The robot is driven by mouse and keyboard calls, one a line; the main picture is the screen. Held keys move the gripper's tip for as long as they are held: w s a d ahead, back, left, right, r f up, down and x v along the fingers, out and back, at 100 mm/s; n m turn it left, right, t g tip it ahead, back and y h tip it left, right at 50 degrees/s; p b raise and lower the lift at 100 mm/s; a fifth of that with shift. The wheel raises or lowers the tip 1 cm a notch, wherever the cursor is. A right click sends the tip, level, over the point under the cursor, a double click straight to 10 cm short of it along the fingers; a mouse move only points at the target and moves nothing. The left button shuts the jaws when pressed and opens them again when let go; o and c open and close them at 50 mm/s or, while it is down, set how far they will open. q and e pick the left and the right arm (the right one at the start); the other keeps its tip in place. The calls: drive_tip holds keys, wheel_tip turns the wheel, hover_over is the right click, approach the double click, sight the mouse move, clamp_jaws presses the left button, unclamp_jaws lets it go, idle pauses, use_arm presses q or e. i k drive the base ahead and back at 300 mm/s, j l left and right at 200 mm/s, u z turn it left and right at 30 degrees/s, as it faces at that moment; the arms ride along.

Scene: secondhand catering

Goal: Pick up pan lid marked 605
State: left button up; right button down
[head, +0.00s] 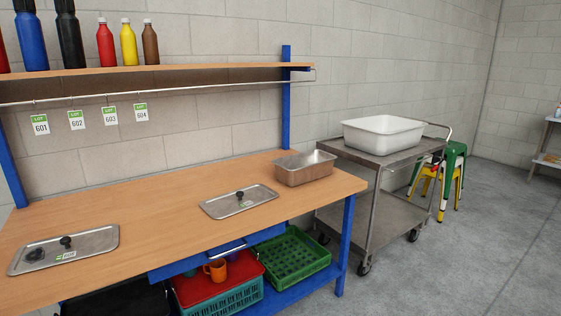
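Two flat metal pan lids lie on the wooden workbench. The left pan lid (95,241) is near the bench's left front. It has a black knob, a small green and white tag, and a second dark round piece on its left part. The right pan lid (221,206) lies farther right, near the front edge, with a black knob and a similar tag. The tag numbers are too small to read, so I cannot tell which lid is marked 605. Neither of my grippers is in view.
A steel pan (304,169) stands at the bench's (150,205) right end. Tags 601 to 604 hang from the rail (190,88) under the bottle shelf. Crates (291,258) sit below. A steel cart (375,163) with a white tub (383,137) stands right; floor beyond is open.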

sight(226, 205)
drive_tip(key=u, duration=0.25)
drive_tip(key=i+l+u, duration=0.45)
drive_tip(key=l+u, duration=0.25)
drive_tip(key=i+l, duration=0.15)
drive_tip(key=l, duration=0.2)
drive_tip(key=i+l+u, duration=0.1)
drive_tip(key=l, duration=0.25)
drive_tip(key=i+l, duration=0.15)
drive_tip(key=l, duration=0.25)
drive_tip(key=i+l+u, duration=0.1)
drive_tip(key=l, duration=0.25)
drive_tip(key=i+l, duration=0.15)
drive_tip(key=l, duration=0.25)
